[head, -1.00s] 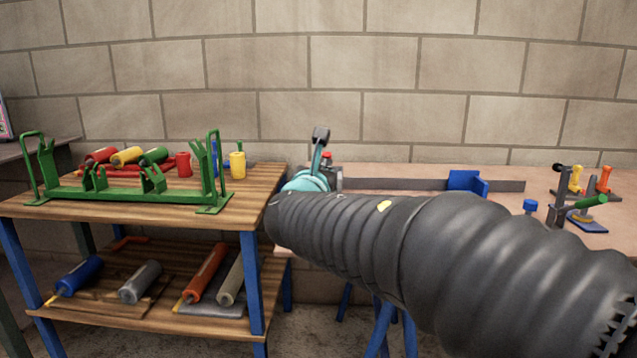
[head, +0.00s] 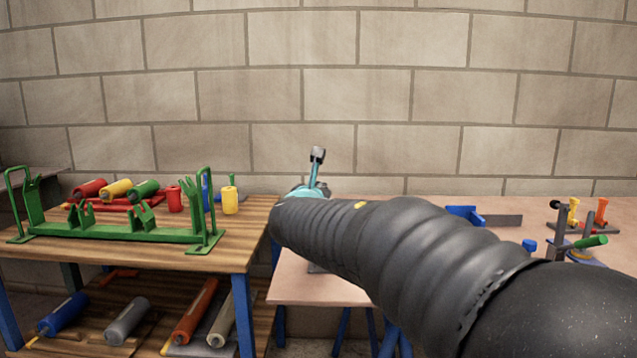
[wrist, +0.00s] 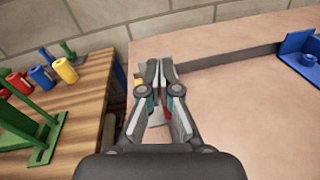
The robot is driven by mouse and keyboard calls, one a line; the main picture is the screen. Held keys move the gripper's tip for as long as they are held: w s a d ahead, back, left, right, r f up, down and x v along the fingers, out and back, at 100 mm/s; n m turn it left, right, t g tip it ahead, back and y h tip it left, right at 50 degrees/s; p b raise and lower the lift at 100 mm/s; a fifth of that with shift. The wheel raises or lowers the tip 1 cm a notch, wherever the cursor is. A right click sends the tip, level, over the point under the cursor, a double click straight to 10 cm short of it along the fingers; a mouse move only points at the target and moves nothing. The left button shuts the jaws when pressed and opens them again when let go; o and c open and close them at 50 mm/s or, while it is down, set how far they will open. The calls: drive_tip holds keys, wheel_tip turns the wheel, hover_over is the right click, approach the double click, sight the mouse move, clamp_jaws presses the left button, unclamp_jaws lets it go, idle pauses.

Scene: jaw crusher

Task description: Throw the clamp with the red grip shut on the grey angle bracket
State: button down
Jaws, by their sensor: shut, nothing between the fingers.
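My gripper (wrist: 160,70) is shut and empty in the wrist view, its fingertips together over the left part of the pale bench. A small red patch (wrist: 167,113), perhaps the red grip of the clamp, shows between the finger links. Most of that clamp is hidden behind my gripper, so I cannot tell whether it is open or shut. The grey angle bracket cannot be made out for sure. In the head view my arm covers this spot, and my gripper's fingers are hidden. Only a bit of grey (head: 318,268) shows on the bench below my arm.
A grey bar (wrist: 225,58) runs along the bench's back to a blue bracket (wrist: 294,45). Clamps with yellow (head: 573,212), orange (head: 601,212) and green (head: 590,241) grips stand at right. A wooden table (head: 262,212) with a green rack (head: 120,236) stands at left.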

drive_tip(key=shift+w, duration=0.25)
drive_tip(key=shift+f, duration=0.1)
idle(0.3)
